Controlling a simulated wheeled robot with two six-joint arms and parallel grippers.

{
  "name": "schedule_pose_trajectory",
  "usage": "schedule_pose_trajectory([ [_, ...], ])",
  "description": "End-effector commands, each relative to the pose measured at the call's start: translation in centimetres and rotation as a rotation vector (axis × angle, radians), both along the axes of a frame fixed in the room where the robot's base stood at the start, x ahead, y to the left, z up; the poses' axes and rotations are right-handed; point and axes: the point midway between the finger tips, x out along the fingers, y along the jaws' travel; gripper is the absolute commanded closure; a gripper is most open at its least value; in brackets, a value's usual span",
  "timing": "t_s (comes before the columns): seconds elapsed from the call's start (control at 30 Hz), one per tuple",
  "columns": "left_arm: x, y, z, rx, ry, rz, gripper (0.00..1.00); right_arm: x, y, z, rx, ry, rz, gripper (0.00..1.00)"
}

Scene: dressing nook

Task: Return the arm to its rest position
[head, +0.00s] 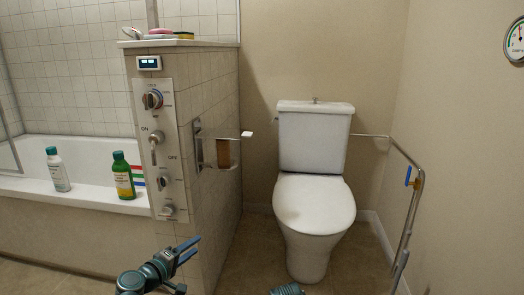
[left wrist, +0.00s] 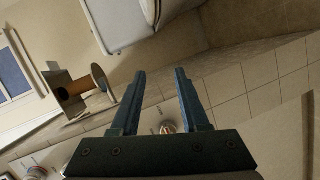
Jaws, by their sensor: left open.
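My left gripper (head: 191,247) is low in the head view, in front of the lower end of the tiled half wall. Its two blue fingers are apart with nothing between them. In the left wrist view the same open fingers (left wrist: 160,74) point up the picture, with empty space between them. My right gripper does not show; a ridged teal part at the bottom edge of the head view may be mine.
A panel of knobs and switches (head: 155,138) is on the half wall, with a paper holder (head: 209,152) beside it. A toilet (head: 314,205) stands behind. Bottles (head: 124,178) (head: 58,171) stand on the tub edge. A grab rail (head: 415,205) is right. Floor between is clear.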

Motion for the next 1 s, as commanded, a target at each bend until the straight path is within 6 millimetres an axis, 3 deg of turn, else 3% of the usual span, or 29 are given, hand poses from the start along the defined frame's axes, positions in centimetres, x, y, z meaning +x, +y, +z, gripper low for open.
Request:
schedule_pose_trajectory([
  [0.03, -0.6, -4.2, 0.4, 0.084, 0.05, -0.115, 0.55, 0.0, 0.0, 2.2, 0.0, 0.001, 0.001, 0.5],
  [0.1, -2.3, -8.9, -0.8, 0.215, 0.129, -0.273, 0.55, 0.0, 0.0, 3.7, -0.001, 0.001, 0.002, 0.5],
  [0.2, -5.8, -14.6, -2.9, 0.425, 0.256, -0.502, 0.55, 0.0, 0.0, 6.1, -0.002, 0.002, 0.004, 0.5],
  [0.3, -10.0, -17.8, -4.6, 0.638, 0.385, -0.698, 0.55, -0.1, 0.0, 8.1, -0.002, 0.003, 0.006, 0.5],
  [0.47, -15.0, -19.0, -5.7, 0.921, 0.555, -0.895, 0.55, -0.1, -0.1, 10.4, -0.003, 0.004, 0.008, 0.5],
  [0.7, -19.7, -17.9, -4.2, 1.255, 0.752, -1.039, 0.55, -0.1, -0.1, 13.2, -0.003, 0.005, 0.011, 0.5],
  [0.8, -20.7, -17.3, -2.5, 1.352, 0.812, -1.057, 0.55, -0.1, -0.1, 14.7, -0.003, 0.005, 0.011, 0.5],
  [1.0, -20.5, -17.2, 1.4, 1.339, 0.808, -1.052, 0.55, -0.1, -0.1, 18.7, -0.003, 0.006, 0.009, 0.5],
])
